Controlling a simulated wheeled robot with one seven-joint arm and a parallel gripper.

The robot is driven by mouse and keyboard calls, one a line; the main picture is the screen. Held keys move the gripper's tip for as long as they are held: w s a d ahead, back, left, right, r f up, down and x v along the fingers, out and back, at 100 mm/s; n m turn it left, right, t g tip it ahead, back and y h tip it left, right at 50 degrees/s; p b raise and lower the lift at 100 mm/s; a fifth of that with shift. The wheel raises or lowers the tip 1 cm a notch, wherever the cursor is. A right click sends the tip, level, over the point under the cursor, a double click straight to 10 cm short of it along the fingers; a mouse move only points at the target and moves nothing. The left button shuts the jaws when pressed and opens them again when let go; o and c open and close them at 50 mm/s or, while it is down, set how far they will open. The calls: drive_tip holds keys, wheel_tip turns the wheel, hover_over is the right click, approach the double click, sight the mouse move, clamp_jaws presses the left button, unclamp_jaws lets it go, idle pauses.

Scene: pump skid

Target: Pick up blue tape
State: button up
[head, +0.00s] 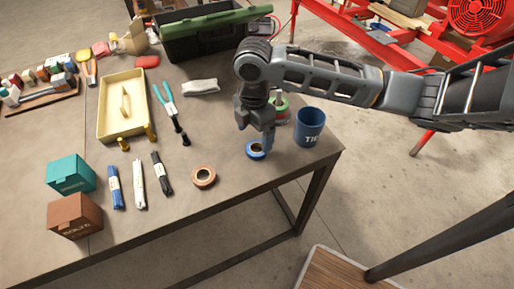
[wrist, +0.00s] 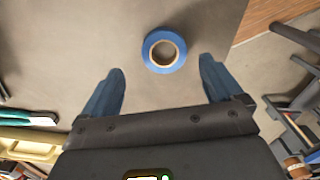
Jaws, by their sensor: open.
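The blue tape (head: 249,153) is a small roll lying flat on the table near its right front corner. In the wrist view the blue tape (wrist: 148,60) shows as a blue ring with a tan core, ahead of the fingertips and between their lines. My gripper (head: 257,140) is just above the tape in the head view and hides part of it. In the wrist view my gripper (wrist: 161,78) has its two blue fingers wide apart with nothing between them. I cannot tell the exact height of the fingertips over the table.
A brown tape roll (head: 204,177) lies left of the blue tape. A blue cup (head: 309,127) stands to the right, and a green roll (head: 281,108) is behind my gripper. The table's right edge is close by. A yellow tray (head: 103,127) and pliers (head: 164,98) are further left.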

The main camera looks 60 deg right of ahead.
sight(257, 152)
drive_tip(key=f, duration=0.1)
drive_tip(key=f+p, duration=0.1)
drive_tip(key=f, duration=0.1)
drive_tip(key=shift+s+f, duration=0.3)
drive_tip(key=shift+s, duration=0.05)
drive_tip(key=shift+f, duration=0.6)
drive_tip(key=c, duration=1)
